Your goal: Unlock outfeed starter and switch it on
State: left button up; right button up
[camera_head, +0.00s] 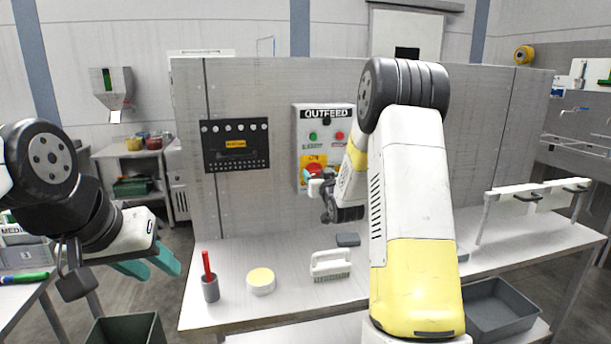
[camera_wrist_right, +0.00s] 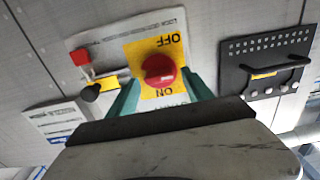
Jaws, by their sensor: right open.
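The outfeed starter (camera_head: 309,122) is a pale box on the upright panel, labelled OUTFEED, with a green and a red button. Below them, a red rotary knob (camera_head: 314,165) sits on a yellow plate. In the right wrist view, inverted, the red knob (camera_wrist_right: 158,70) is between ON and OFF lettering. My right gripper (camera_wrist_right: 161,92) is open, its teal fingertips on either side of the knob; contact is unclear. A small red block (camera_wrist_right: 80,57) and a black-ended yellow piece (camera_wrist_right: 103,85) are beside the plate. My left gripper (camera_head: 150,266) is open and empty, left of the table.
On the table (camera_head: 225,257) are a grey cup with a red stick (camera_head: 210,288), a round yellow-topped tub (camera_head: 261,281), a white-handled brush (camera_head: 331,265) and a dark block (camera_head: 347,240). Grey bins stand lower down.

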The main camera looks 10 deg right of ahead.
grip_shut()
jog(key=shift+m, duration=0.4)
jog(key=m, duration=0.4)
jog(key=shift+d, duration=0.15)
jog(key=m, duration=0.4)
jog(key=shift+d, duration=0.1)
jog(key=m, duration=0.5)
jog(key=shift+f, duration=0.1)
jog(key=shift+f+m, duration=0.1)
jog(key=shift+m, duration=1.9)
